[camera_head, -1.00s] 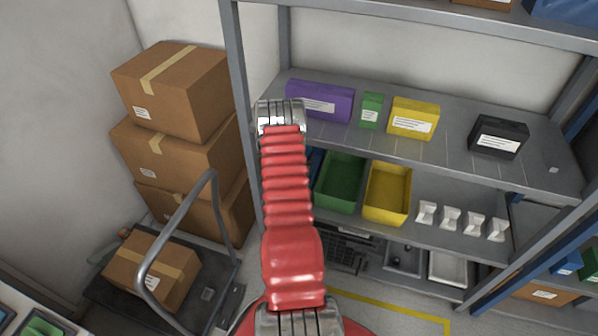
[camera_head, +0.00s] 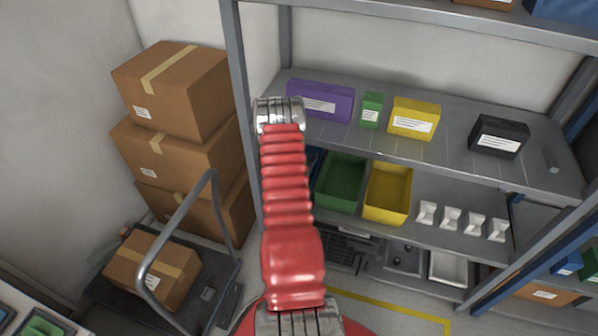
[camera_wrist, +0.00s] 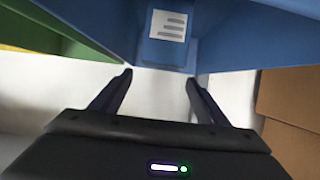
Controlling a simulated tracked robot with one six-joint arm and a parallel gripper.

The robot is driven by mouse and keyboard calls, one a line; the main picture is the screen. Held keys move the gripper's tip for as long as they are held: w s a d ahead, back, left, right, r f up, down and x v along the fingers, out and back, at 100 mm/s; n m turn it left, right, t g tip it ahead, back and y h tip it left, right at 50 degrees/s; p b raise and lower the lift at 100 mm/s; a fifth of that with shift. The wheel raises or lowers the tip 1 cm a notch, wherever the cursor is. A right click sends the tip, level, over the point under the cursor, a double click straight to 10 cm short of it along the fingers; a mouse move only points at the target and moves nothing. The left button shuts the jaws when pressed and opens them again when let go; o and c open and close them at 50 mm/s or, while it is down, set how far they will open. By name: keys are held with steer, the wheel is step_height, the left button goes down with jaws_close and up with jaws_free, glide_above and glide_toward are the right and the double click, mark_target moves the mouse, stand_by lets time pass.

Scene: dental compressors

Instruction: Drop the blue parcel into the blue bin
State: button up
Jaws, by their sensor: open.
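The blue parcel (camera_wrist: 160,54) shows in the wrist view as a blue block with a white label, just beyond my fingertips. It appears to sit between the walls of the blue bin (camera_wrist: 260,38); how deep it lies is not visible. My gripper (camera_wrist: 158,78) is open, with a gap between its fingers and nothing held. In the head view only a sliver of the blue bin (camera_head: 314,162) shows behind my red arm. My gripper and the blue parcel are hidden there.
A green bin (camera_head: 340,183) and a yellow bin (camera_head: 388,193) stand right of the blue bin. Purple (camera_head: 320,101), green (camera_head: 371,110), yellow (camera_head: 414,119) and black (camera_head: 498,137) parcels sit on the shelf above. Stacked cartons (camera_head: 175,92) and a cart (camera_head: 180,235) stand left.

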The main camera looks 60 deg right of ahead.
steer(key=v, duration=1.3)
steer(key=shift+f, duration=0.1)
stand_by(0.7)
